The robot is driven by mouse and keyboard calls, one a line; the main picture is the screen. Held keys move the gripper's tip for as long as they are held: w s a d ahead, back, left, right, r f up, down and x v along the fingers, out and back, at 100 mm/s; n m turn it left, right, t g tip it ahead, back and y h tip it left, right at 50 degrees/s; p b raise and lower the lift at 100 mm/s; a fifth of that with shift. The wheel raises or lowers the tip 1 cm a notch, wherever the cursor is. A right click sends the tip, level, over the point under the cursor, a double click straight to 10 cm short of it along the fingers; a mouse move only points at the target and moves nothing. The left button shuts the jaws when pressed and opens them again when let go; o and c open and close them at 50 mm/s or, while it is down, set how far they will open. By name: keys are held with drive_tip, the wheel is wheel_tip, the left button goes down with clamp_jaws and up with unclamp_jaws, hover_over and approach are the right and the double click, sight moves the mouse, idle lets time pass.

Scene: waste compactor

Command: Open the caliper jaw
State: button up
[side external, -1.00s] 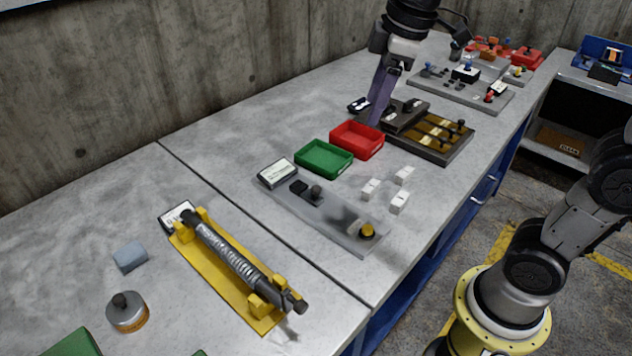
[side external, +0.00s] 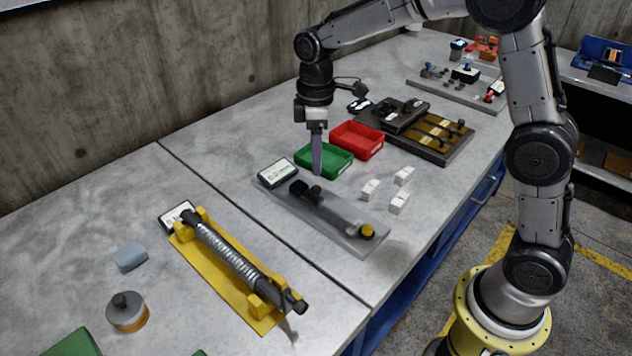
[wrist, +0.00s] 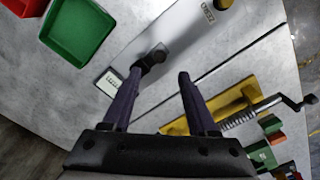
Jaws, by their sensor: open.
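My gripper (side external: 317,172) points down above the jaw end of the plate. Its two purple fingers are apart and empty in the wrist view (wrist: 158,80). Whether a finger touches the knob I cannot tell.
A green tray (side external: 325,173) and a red tray (side external: 358,153) stand just behind the plate. White blocks (side external: 399,202) lie to its right. A yellow stand (side external: 215,277) with a spring rod lies front left. A label card (side external: 277,172) sits at the plate's left end.

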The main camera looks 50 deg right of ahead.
sight(316, 187)
wheel_tip(316, 187, down, 8)
drive_tip(key=shift+r, duration=0.1)
idle(0.4)
clamp_jaws()
idle(1.2)
